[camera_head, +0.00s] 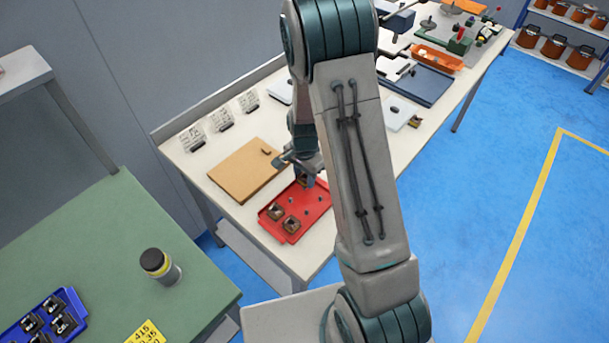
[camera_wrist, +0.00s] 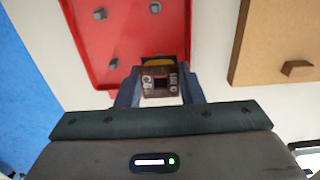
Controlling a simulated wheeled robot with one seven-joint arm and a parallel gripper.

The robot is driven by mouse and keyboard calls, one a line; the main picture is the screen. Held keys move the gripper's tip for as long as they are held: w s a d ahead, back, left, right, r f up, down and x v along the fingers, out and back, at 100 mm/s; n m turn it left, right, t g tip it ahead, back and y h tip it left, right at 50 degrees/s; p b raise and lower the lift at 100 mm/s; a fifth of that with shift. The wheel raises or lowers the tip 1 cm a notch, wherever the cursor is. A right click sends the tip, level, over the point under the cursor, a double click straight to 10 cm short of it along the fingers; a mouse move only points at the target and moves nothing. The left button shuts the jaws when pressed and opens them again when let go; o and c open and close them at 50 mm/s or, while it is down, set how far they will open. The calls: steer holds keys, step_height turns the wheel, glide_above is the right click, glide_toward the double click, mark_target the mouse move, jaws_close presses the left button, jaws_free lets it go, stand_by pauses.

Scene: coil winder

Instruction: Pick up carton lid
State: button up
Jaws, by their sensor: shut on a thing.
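The carton lid appears to be the flat tan board with a small block handle (camera_head: 246,170) on the white bench; part of it shows at the right of the wrist view (camera_wrist: 283,45). My gripper (camera_wrist: 160,88) is not on it. Its two fingers are shut on a small brown coil (camera_wrist: 158,80) with white markings and a dark square middle. In the head view, my gripper (camera_head: 304,177) is to the right of the board, at the far end of the red tray. I cannot tell whether the held coil touches the tray.
The red tray (camera_head: 308,218) holds two more brown coils (camera_head: 283,219) and several bare pegs. Label cards (camera_head: 221,117) stand along the bench's back edge. A green table (camera_head: 110,240) with a jar (camera_head: 159,266) and a blue tray (camera_head: 72,303) is at the lower left.

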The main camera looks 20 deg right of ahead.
steer(key=shift+f, duration=0.4)
steer(key=shift+f, duration=0.1)
steer(key=shift+f+b, duration=0.55)
steer(key=shift+b, duration=0.1)
steer(key=o, duration=1)
steer(key=shift+r, duration=0.1)
